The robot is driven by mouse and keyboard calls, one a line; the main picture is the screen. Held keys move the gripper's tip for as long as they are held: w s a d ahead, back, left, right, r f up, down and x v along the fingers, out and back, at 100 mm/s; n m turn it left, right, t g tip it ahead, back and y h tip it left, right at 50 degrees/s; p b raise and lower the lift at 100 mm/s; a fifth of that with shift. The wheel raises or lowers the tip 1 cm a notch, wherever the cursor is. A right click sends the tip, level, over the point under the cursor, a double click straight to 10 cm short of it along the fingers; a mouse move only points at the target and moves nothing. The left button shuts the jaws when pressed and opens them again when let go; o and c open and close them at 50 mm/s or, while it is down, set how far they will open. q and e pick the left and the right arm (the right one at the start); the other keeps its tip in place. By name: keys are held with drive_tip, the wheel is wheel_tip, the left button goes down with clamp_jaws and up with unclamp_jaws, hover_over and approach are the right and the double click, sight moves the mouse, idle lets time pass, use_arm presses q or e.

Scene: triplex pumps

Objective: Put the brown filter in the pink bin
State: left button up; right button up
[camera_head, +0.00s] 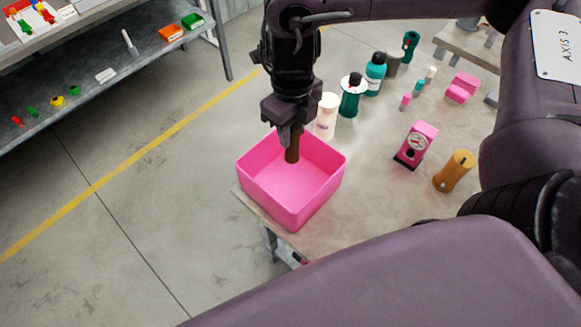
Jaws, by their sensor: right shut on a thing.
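The pink bin (292,212) is an open square box at the left corner of the table. My right gripper (290,132) points down over the bin and is shut on the brown filter (292,150), a dark brown cylinder. The filter hangs upright over the bin's opening, and its lower end shows against the bin's inside. I cannot tell how far it is above the bin's floor. The upper end of the filter is hidden by the gripper. My left gripper is not in view.
A white cylinder (327,116) stands right behind the bin. Teal bottles (375,75), a pink gauge (416,146) and an orange-tan cylinder (455,171) stand on the table (365,200). A grey shelf (110,55) with small coloured parts is at the upper left.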

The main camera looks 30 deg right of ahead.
sight(292, 157)
wheel_tip(292, 157, down, 9)
drive_tip(key=shift+f+b, duration=0.2)
drive_tip(key=shift+b, duration=0.65)
wheel_tip(292, 157, down, 3)
drive_tip(key=shift+f+b, duration=0.1)
drive_tip(key=shift+b, duration=0.4)
drive_tip(key=shift+w+f, duration=0.1)
drive_tip(key=shift+f, duration=0.05)
drive_tip(key=shift+f, duration=0.1)
drive_tip(key=o, duration=1)
drive_tip(key=shift+c, duration=0.2)
